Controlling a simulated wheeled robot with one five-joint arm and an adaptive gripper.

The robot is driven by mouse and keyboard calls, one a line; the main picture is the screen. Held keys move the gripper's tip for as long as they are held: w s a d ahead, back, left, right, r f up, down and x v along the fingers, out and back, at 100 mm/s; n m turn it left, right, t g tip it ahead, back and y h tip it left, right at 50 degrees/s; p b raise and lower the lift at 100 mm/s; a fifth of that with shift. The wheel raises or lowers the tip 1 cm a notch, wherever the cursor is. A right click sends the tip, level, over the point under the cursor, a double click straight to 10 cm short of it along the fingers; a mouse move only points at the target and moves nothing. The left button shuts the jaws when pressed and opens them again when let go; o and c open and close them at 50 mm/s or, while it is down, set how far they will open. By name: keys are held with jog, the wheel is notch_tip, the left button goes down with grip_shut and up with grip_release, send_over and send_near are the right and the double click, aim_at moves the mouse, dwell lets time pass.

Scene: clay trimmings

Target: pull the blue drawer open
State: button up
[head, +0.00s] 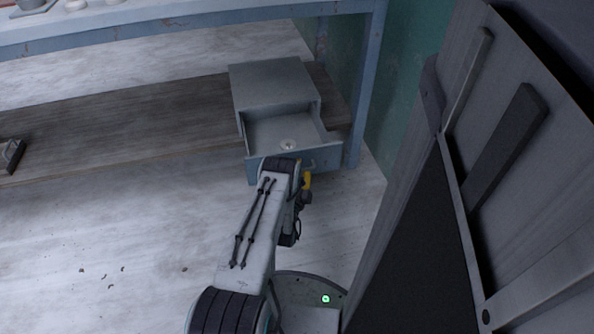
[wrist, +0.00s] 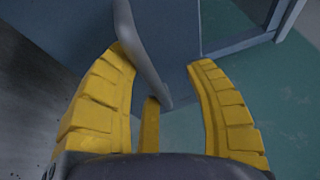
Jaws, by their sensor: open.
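The blue drawer (head: 329,153) stands pulled well out of a grey cabinet (head: 275,83), with its inside showing from above. A small pale round object (head: 288,146) lies in it. My gripper (wrist: 161,58) is at the drawer's front, mostly hidden behind my arm in the head view, where a bit of yellow finger shows. In the wrist view its yellow fingers are spread apart. The grey curved handle (wrist: 146,55) runs between them, close to the left finger; I cannot tell whether they touch.
The cabinet sits on a wooden low shelf (head: 120,122) under a blue-framed bench (head: 366,85). A large grey panelled structure (head: 400,215) rises close on the right. Small crumbs (head: 108,269) lie on the pale floor at left, which is otherwise clear.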

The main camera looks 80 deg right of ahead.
notch_tip(320, 180, up, 10)
jog(key=d, duration=0.1)
jog(key=shift+w+f+h, duration=0.2)
jog(key=shift+w+h, duration=0.05)
jog(key=shift+h, duration=0.05)
jog(key=f+y, duration=0.1)
jog(key=f, duration=0.2)
jog(key=f+y, duration=0.1)
jog(key=f, duration=0.2)
jog(key=f+y, duration=0.2)
jog(key=f, duration=0.1)
jog(key=shift+s+a, duration=0.1)
jog(key=shift+a, duration=0.35)
jog(key=a+f+p, duration=0.2)
jog(key=a, duration=0.6)
jog(key=shift+s+a, duration=0.15)
jog(key=shift+a, duration=0.2)
